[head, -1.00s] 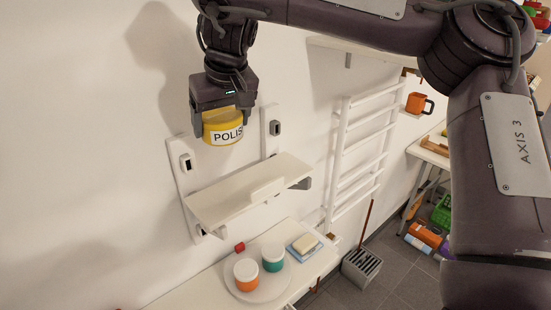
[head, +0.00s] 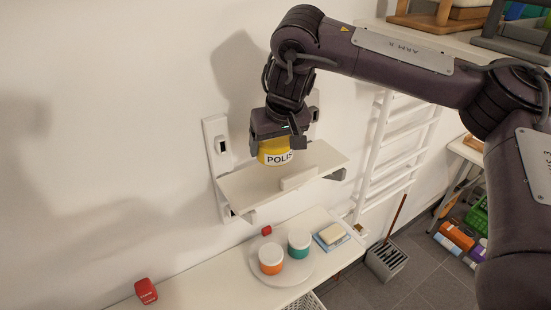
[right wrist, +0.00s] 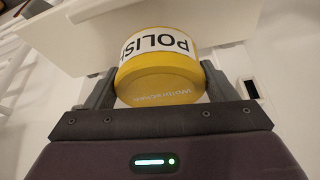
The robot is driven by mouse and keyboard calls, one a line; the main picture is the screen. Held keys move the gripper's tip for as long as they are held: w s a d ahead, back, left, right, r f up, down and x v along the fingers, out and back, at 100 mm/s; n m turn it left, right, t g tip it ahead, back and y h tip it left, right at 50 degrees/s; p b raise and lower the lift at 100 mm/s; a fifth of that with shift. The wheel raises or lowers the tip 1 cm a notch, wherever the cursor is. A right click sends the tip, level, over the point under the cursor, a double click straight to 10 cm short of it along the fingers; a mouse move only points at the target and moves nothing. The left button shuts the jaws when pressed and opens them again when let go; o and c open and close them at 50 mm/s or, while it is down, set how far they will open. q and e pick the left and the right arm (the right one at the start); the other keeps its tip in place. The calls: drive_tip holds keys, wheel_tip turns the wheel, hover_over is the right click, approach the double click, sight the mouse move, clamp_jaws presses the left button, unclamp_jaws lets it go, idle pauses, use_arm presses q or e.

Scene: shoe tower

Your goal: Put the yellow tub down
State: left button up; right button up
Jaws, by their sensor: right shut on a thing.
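The yellow tub (head: 275,152) with a white "POLISH" label is held by my right gripper (head: 277,145), which is shut around its sides. My left gripper is not in view.
Below, a white counter (head: 200,280) holds a round tray (head: 292,280) with an orange tub (head: 271,260) and a green tub (head: 299,245). A small red item (head: 266,230), a soap bar on a blue item (head: 332,236) and a red box (head: 146,291) are there too.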

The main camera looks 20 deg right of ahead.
drive_tip(key=shift+s+a+f, duration=0.1)
drive_tip(key=shift+f, duration=0.5)
wheel_tip(320, 180, down, 2)
drive_tip(key=shift+f, duration=0.6)
drive_tip(key=shift+f+b, duration=0.15)
drive_tip(key=shift+b, duration=0.15)
drive_tip(key=o, duration=1.1)
